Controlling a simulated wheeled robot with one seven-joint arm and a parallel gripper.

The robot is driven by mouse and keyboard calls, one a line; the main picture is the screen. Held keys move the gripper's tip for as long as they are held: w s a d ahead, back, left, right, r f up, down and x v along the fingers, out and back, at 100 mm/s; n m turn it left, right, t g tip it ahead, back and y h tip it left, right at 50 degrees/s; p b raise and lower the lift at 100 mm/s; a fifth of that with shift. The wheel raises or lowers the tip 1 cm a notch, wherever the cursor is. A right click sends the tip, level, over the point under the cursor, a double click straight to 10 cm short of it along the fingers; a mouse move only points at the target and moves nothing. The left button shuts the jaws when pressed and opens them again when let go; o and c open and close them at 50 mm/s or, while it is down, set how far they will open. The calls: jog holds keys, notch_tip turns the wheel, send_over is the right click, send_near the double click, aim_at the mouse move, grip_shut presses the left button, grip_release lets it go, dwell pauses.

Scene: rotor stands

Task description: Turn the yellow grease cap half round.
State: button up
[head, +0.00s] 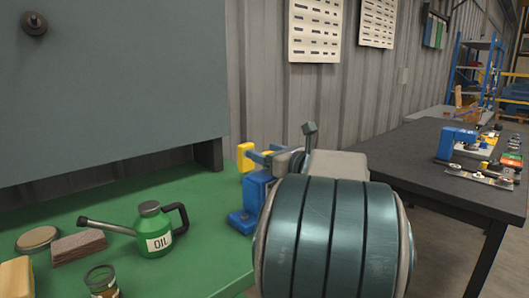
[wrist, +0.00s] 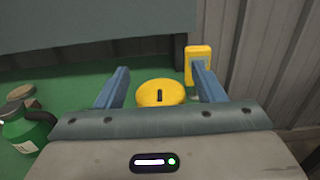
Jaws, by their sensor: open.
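The yellow grease cap (wrist: 160,93) shows in the wrist view as a round yellow disc with a short dark slot in its middle. My gripper (wrist: 160,68) is open, with one blue finger on each side of the cap in the picture. Gaps show between the cap and both fingers; I cannot tell how far the fingertips are from it in depth. In the head view I cannot make out the cap; my arm covers much of that area.
A yellow block (wrist: 198,50) stands close by the right finger in the wrist view. On the green bench (head: 205,205) are a green oil can (head: 154,230), a brown block (head: 78,246), a round tin (head: 38,238) and a jar (head: 102,282). A dark table (head: 410,155) stands right.

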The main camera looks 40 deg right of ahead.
jog(key=shift+w, duration=0.45)
jog(key=c, duration=1)
jog(key=shift+f+b, duration=0.1)
jog(key=shift+b, duration=0.45)
jog(key=m+h+b, duration=0.1)
jog(key=h+b, duration=0.1)
jog(key=b, duration=0.1)
jog(key=shift+f+m+h, duration=0.2)
jog(key=shift+m+h, duration=0.2)
jog(key=m+h+b, duration=0.2)
jog(key=h+b, duration=0.1)
jog(key=b, duration=0.1)
jog(key=shift+d+f+g, duration=0.1)
jog(key=shift+d+g, duration=0.05)
jog(key=shift+g, duration=0.15)
jog(key=m+h+b, duration=0.1)
jog(key=m+g+h+b, duration=0.1)
jog(key=h+b, duration=0.1)
jog(key=m+g+h+b, duration=0.1)
jog(key=h+b, duration=0.1)
jog(key=shift+s+d+r+m, duration=0.2)
jog(key=shift+d+r+m, duration=0.1)
jog(key=shift+d, duration=0.1)
